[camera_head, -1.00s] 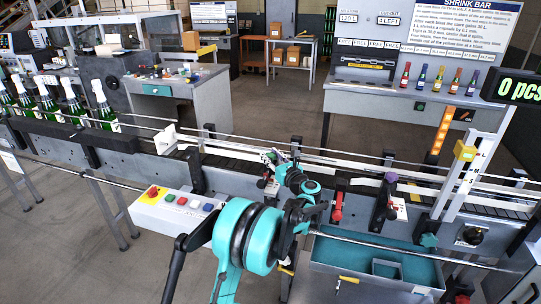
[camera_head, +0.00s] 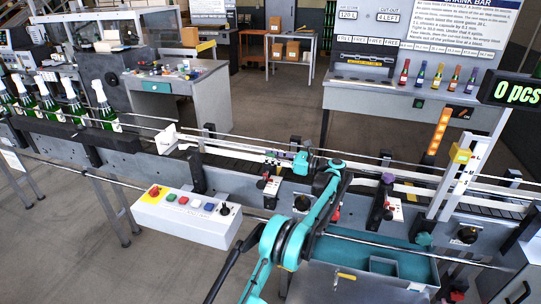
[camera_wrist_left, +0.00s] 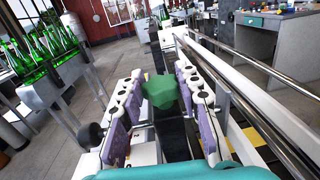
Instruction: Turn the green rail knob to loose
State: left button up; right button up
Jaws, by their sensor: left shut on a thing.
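A green knob (camera_wrist_left: 160,92) with a lobed outline sits between the two purple-padded fingers of my left gripper in the left wrist view. The left gripper (camera_wrist_left: 153,102) is shut on it. In the head view the left gripper (camera_head: 272,159) is small, at the near side of the conveyor rail, with my teal wrist to its right. The knob cannot be made out clearly there. A white plate (camera_head: 269,184) with a dark pointer is just below the gripper; its marking is too small to read. My right gripper is not in view.
A purple knob (camera_head: 388,180) and a red handle (camera_head: 335,213) stand farther right along the conveyor. A white button box (camera_head: 187,216) is at the near left. A teal tray (camera_head: 345,250) lies at the near right. Green bottles (camera_head: 103,105) stand at the far left.

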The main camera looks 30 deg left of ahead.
pick_arm(q)
jog(key=shift+g, duration=0.3)
jog(key=o, duration=1.2)
jog(key=shift+a, duration=0.1)
jog(key=d, duration=0.4)
jog(key=w+d, duration=0.1)
jog(key=d, duration=0.3)
jog(key=w+d, duration=0.1)
jog(key=d, duration=0.2)
jog(key=shift+d, duration=0.4)
jog(key=shift+w, duration=0.1)
